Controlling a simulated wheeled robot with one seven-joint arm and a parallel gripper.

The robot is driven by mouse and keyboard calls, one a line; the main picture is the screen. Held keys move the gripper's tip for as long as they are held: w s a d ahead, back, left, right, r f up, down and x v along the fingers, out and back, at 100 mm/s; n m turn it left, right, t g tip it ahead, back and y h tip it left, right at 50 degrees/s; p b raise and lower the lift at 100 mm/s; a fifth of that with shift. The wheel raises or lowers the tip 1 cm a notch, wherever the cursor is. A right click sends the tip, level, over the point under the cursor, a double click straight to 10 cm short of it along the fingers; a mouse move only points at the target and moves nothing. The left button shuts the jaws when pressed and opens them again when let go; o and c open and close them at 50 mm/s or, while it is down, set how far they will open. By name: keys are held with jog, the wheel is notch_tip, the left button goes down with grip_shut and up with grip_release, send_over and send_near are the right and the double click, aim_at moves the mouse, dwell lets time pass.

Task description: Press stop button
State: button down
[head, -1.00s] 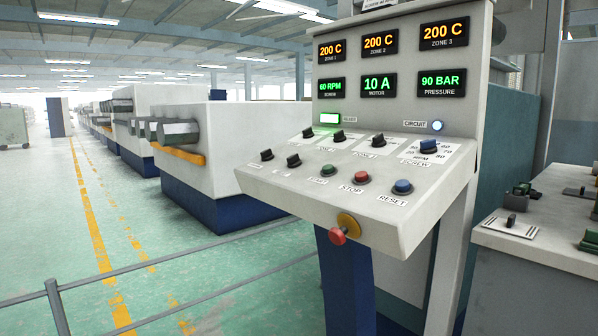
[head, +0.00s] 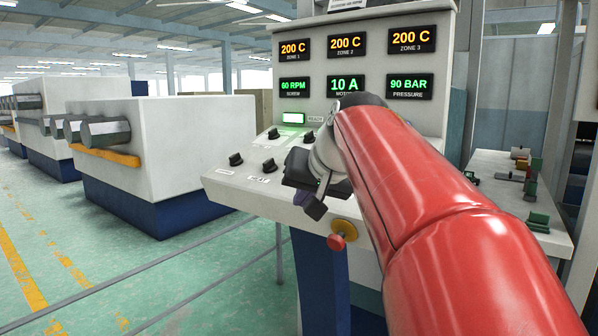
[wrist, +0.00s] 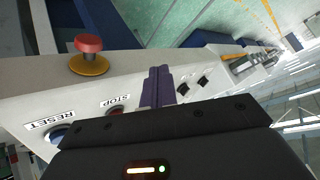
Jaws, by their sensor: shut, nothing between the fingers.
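The red stop button (wrist: 116,111) shows in the wrist view beside its STOP label (wrist: 111,101), partly cut off by the dark body of my gripper. In the head view my arm and gripper hide it. My gripper (wrist: 158,72) is shut and empty, its purple-grey fingers to the right of the stop button in the wrist view. I cannot tell whether the fingertips touch the panel. In the head view my gripper (head: 303,196) is over the front part of the sloped control panel (head: 228,186).
A red mushroom knob on a yellow base (wrist: 88,55) sticks out of the panel's front; it also shows in the head view (head: 342,234). The blue reset button (wrist: 60,135) is beside the stop button. Black knobs (head: 236,159) stand at the panel's left. A side bench (head: 510,205) is at right.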

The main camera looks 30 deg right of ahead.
jog(key=w+d+r+m+t+h+p, duration=0.1)
jog(key=w+d+r+m+h, duration=0.1)
jog(key=d+r, duration=0.9)
jog(key=shift+w+r, duration=0.3)
jog(key=shift+r, duration=0.15)
jog(key=shift+f, duration=0.15)
jog(key=d+f+b, duration=0.1)
jog(key=f, duration=0.1)
jog(key=d+f+b, duration=0.1)
jog(key=f+b, duration=0.1)
jog(key=f, duration=0.1)
jog(key=w+f+b, duration=0.1)
jog(key=f, duration=0.2)
jog(key=shift+w+d, duration=0.1)
jog(key=shift+d, duration=0.3)
dwell(0.9)
jog(key=shift+d+f+b, duration=0.1)
jog(key=shift+f+b, duration=0.25)
jog(key=shift+f, duration=0.05)
jog(key=shift+w+d+f+b, duration=0.15)
jog(key=shift+f+b, duration=0.15)
jog(key=shift+f, duration=0.25)
dwell(0.6)
dwell(0.3)
jog(key=shift+a+r+p, duration=0.3)
jog(key=shift+r+p, duration=0.45)
jog(key=shift+r, duration=0.2)
